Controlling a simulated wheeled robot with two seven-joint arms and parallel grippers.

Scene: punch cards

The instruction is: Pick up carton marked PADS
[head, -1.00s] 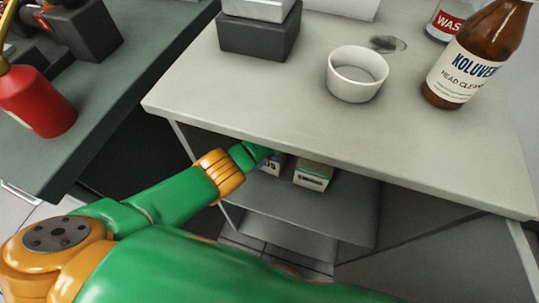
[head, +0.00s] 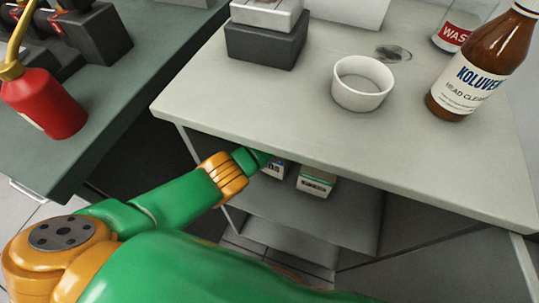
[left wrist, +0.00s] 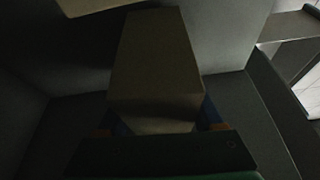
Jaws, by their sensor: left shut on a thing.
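The shelf under the grey top holds two small cartons. The left one (head: 274,170), partly hidden by my arm and the top's edge, shows only the end of its dark lettering, so I cannot read its whole mark. My left gripper (head: 259,160) reaches in beside it, its fingers mostly hidden under the top. In the left wrist view, the gripper (left wrist: 160,127) is shut on a box-shaped carton (left wrist: 154,60), dim and with no readable print. I cannot tell whether it is clear of the shelf. My right gripper is not in view.
A second carton (head: 316,182) with a green-edged label stands close on the right. The shelf (head: 335,222) is bare in front. The top (head: 300,120) overhangs my arm; it bears a white cup (head: 361,98), a brown bottle (head: 478,70) and a dark box (head: 265,45).

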